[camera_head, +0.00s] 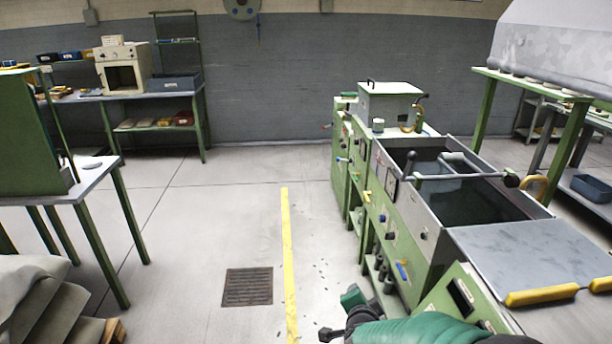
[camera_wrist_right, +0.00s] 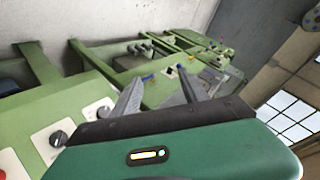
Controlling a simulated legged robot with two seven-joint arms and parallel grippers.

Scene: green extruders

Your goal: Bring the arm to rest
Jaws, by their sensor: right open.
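My right arm (camera_head: 425,331) enters the head view at the bottom right as a green forearm, in front of the green extruder machine (camera_head: 408,245). Its fingers are not clear in that view. In the right wrist view my right gripper (camera_wrist_right: 160,76) shows two grey fingers spread apart with nothing between them. Beyond the fingers lie the green machine frames (camera_wrist_right: 150,85), and a green panel with knobs (camera_wrist_right: 55,139) is at the lower left. I cannot tell whether the gripper touches the machine. My left gripper is in neither view.
A grey-topped table (camera_head: 97,170) stands at the left, with grey sacks (camera_head: 40,300) below. A workbench with a small oven (camera_head: 123,68) is at the back left. A floor grate (camera_head: 248,287) and yellow line (camera_head: 287,250) mark the open floor. A metal plate (camera_head: 530,250) is at right.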

